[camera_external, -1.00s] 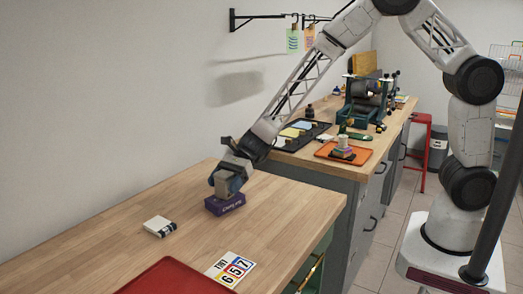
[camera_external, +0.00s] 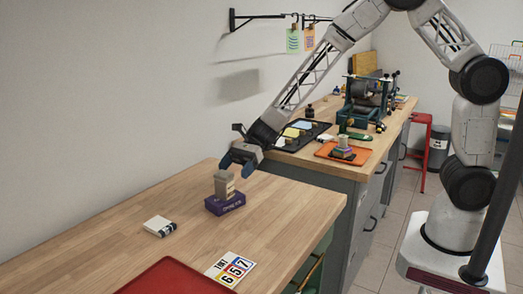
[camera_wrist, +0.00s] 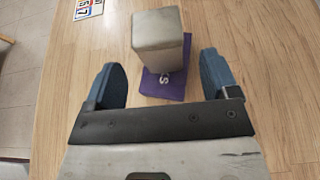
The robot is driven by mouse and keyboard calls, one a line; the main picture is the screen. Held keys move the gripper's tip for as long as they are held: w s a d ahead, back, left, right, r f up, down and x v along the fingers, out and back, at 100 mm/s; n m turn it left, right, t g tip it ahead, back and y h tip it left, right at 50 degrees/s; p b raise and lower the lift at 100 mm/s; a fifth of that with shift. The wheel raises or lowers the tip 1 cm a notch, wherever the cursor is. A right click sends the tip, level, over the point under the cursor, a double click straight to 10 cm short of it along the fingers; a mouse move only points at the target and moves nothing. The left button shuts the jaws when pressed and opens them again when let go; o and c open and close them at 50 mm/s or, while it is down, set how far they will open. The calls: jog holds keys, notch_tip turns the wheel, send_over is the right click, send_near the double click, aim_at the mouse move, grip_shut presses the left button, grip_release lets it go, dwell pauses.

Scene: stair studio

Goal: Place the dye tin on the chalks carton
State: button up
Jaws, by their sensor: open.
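The dye tin (camera_external: 224,184), a beige-grey upright block, stands on top of the purple chalks carton (camera_external: 226,204) on the wooden worktop. In the wrist view the tin (camera_wrist: 158,35) rises from the purple carton (camera_wrist: 163,86), part of which it hides. My gripper (camera_external: 238,162) is above and behind the tin, apart from it. In the wrist view its two blue fingers (camera_wrist: 162,80) are spread wide and nothing is held between them.
A small white box with a dark band (camera_external: 160,226) lies left on the worktop. A number card (camera_external: 231,269) and a red tray (camera_external: 175,278) are at the front. A second bench behind holds a black tray (camera_external: 298,134), an orange tray (camera_external: 343,153) and a press (camera_external: 366,100).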

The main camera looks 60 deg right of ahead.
jog(key=shift+v, duration=2.95)
jog(key=s+d+r+n+h, duration=0.3)
jog(key=s+d+r+n, duration=0.1)
jog(key=s+d+r, duration=0.3)
jog(key=s+d+r+n+h, duration=0.2)
jog(key=s+d+r+n, duration=0.3)
jog(key=s+d, duration=0.3)
jog(key=s+d+r+n+t+h, duration=0.1)
jog(key=s+d+n+h, duration=0.3)
jog(key=s+d, duration=0.4)
jog(key=s+d+r+n+t+h, duration=0.1)
jog(key=s+d+r+n+h, duration=0.2)
jog(key=s+d, duration=0.6)
jog(key=s+n+h, duration=0.1)
jog(key=s, duration=0.4)
jog(key=shift+r+n+t+h, duration=0.2)
jog(key=shift+n+t+h, duration=0.1)
jog(key=shift+n, duration=0.1)
